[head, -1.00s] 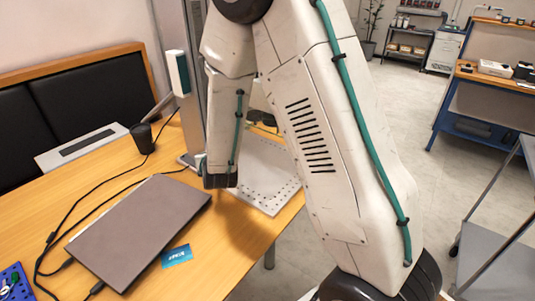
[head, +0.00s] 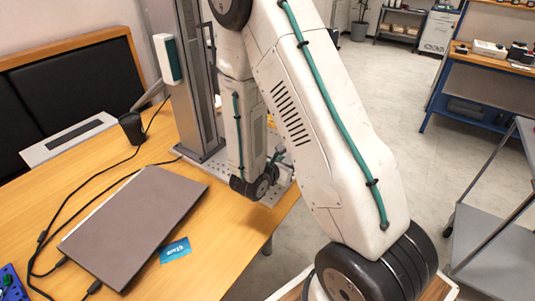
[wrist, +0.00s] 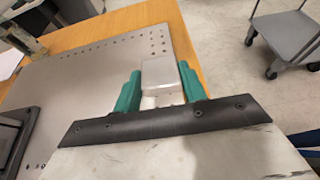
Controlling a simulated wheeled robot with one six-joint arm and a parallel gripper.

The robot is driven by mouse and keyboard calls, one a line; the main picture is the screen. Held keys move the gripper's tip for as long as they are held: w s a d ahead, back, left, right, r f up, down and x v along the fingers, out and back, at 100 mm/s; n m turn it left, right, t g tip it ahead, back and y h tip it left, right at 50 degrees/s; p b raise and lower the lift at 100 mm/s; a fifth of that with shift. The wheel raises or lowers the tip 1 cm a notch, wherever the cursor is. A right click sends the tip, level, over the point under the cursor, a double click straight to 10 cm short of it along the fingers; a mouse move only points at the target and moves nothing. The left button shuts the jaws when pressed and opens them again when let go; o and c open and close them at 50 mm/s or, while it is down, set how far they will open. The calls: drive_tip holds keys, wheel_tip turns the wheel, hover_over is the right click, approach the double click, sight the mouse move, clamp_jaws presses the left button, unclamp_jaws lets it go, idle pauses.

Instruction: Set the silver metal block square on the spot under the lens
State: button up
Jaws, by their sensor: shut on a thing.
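In the wrist view my gripper (wrist: 158,72) has its two green fingers shut on the silver metal block (wrist: 160,78). The block is pale, with a flat rectangular face, and shows between the fingers. The grey plate with holes (wrist: 95,65) lies below and left of it; I cannot tell the gap. In the head view the marker's tall grey column (head: 191,85) stands on the plate (head: 213,170), and my arm covers much of the plate. I cannot make out the lens or the spot.
A closed laptop (head: 135,225), a blue card (head: 175,250), a black cup (head: 132,127) and cables lie on the wooden table. A dark-framed square thing (wrist: 12,140) sits at the wrist view's left edge. A grey cart (wrist: 290,40) stands beyond the table edge.

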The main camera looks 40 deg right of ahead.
drive_tip(key=w, duration=0.4)
drive_tip(key=w+d, duration=0.1)
drive_tip(key=w, duration=0.3)
drive_tip(key=w+f, duration=0.1)
drive_tip(key=w, duration=0.3)
drive_tip(key=shift+w+d+f, duration=0.1)
drive_tip(key=shift+w+d, duration=0.05)
drive_tip(key=shift+w, duration=0.2)
drive_tip(key=shift+w+f, duration=0.25)
drive_tip(key=shift+f, duration=1.5)
drive_tip(key=shift+f, duration=0.1)
drive_tip(key=o, duration=1.1)
